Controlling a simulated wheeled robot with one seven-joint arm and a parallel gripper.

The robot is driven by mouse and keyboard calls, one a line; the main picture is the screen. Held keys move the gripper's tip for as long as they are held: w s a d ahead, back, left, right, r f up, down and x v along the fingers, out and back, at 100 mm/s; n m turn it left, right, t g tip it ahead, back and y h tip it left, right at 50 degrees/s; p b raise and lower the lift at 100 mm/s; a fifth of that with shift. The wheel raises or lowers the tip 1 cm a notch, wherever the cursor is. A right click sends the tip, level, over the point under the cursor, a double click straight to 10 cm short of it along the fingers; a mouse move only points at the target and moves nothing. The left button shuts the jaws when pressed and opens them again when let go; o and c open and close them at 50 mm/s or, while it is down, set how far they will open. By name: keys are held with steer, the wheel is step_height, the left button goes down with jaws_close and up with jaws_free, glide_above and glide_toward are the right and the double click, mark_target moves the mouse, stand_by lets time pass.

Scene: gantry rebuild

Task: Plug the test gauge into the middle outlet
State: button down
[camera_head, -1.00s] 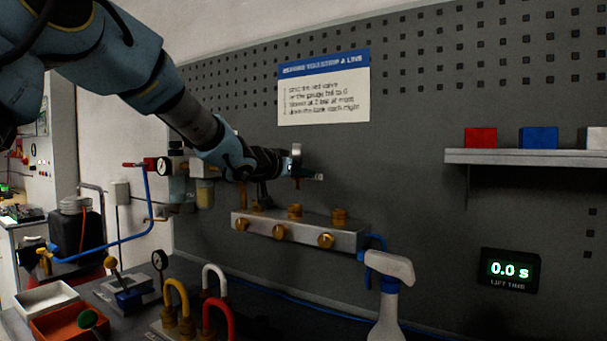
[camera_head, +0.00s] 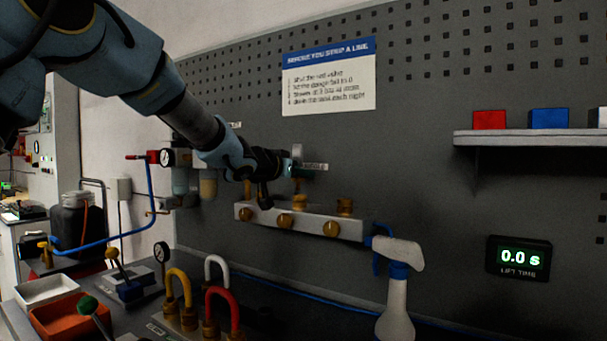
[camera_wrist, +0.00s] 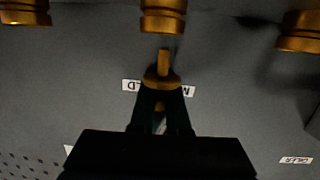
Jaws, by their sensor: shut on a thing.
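My gripper (camera_head: 286,168) is shut on the test gauge (camera_wrist: 163,80), whose brass plug points toward the middle outlet (camera_wrist: 163,17) in the wrist view. A narrow gap shows between the plug tip and that outlet, and the two look nearly in line. In the head view the gripper hangs just over the middle outlet (camera_head: 299,203) of the grey manifold (camera_head: 270,217). Most of the gauge is hidden by the fingers. The left outlet is partly behind my gripper. The right outlet (camera_head: 344,207) is in clear view and stands empty.
Brass knobs (camera_head: 331,229) stick out of the manifold's front. A white spray bottle (camera_head: 397,290) stands to its right, below a shelf (camera_head: 530,137) with coloured blocks. Red, yellow and white padlock-like loops (camera_head: 222,305) stand on the bench at front left. The pegboard is close behind.

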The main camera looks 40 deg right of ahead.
mark_target(298, 185)
steer(key=shift+s+d+f, duration=0.1)
steer(key=shift+s+d, duration=0.05)
steer(key=shift+s, duration=0.1)
step_height(298, 185, down, 2)
steer(key=shift+s+f+p, duration=0.15)
steer(key=shift+p, duration=0.3)
steer(key=shift+f, duration=0.45)
steer(key=c, duration=0.8)
jaws_free()
steer(key=shift+w+r, duration=0.15)
steer(key=shift+w, duration=0.05)
steer(key=shift+w, duration=0.2)
